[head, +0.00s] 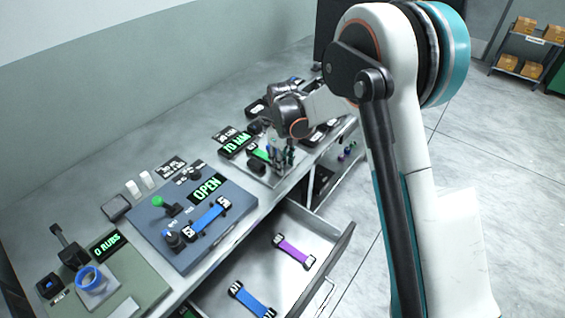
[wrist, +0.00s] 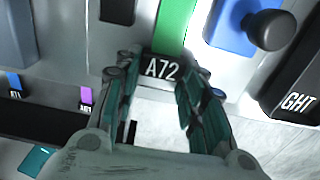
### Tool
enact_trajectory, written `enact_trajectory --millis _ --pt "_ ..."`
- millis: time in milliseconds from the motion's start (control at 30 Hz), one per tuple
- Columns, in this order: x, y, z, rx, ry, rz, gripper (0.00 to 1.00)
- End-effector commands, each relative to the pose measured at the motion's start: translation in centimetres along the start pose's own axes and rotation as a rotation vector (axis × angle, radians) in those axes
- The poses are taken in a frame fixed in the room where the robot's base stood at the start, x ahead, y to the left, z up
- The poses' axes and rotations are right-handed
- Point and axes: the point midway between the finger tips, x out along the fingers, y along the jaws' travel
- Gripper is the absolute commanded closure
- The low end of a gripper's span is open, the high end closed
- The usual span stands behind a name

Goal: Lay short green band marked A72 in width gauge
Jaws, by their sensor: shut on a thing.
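The green band (wrist: 175,25) has a black end tag reading A72 (wrist: 161,68). My gripper (wrist: 160,72) is shut on this tag, one finger on each side. In the head view my gripper (head: 281,157) points down over a grey plate behind a green-lit display (head: 237,145) that seems to read 70 MM; this looks like the width gauge. A piece of the green band (head: 260,154) shows left of the fingers. The band's far end is outside the wrist view. I cannot tell whether the band touches the gauge plate.
In the wrist view, a blue block with a black knob (wrist: 267,30) and a black block (wrist: 295,95) stand right of the band. An open drawer (head: 335,250) holds a purple band (head: 294,251) and a blue band (head: 252,299). Another blue band (head: 207,217) lies on the OPEN station (head: 160,240).

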Motion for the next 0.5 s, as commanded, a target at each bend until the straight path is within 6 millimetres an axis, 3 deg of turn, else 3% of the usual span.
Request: enact_trajectory --millis 267,300,333,367,500 --pt "0.25 0.00 0.00 0.000 0.000 0.000 0.87" --pt "0.15 0.00 -0.01 0.000 0.000 0.000 0.53" --pt "0.13 0.00 -0.01 0.000 0.000 0.000 0.47" --pt "0.12 0.00 -0.01 0.000 0.000 0.000 0.42" --pt "0.11 0.01 0.00 0.000 0.000 0.000 0.42"
